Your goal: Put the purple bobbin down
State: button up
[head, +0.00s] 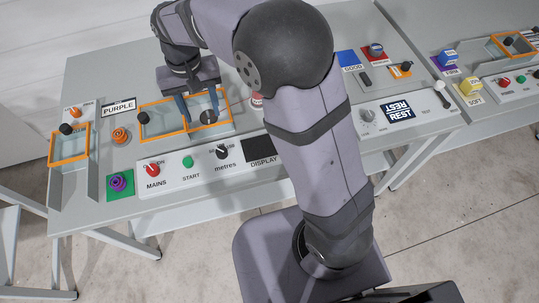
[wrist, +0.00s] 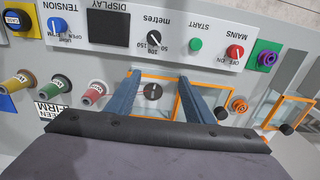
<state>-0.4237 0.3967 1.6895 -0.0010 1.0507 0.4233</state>
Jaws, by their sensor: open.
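The purple bobbin (head: 119,182) sits on a green square pad at the front left of the panel. It also shows in the wrist view (wrist: 267,58), at the upper right, well away from the fingers. My gripper (head: 198,111) is open and holds nothing. Its fingers point down at the orange-framed window (head: 154,136), right of the bobbin. In the wrist view the fingertips (wrist: 160,80) stand either side of a dark round knob (wrist: 152,91). I cannot tell whether they touch it.
An orange coiled piece (head: 121,136) and a PURPLE sign (head: 118,107) are behind the bobbin. Another orange-framed window (head: 69,148) is at the far left. The red MAINS knob (head: 152,170) is right of the pad. Colored spools (wrist: 58,87) stand at the left in the wrist view.

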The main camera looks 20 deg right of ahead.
jog(key=s+d+f, duration=0.2)
jog(key=s+d, duration=0.6)
jog(key=d, duration=0.1)
jog(key=s+d+f, duration=0.2)
jog(key=s+d, duration=0.6)
jog(key=s, duration=0.1)
jog(key=shift+d+f, duration=0.35)
jog(key=shift+s, duration=0.1)
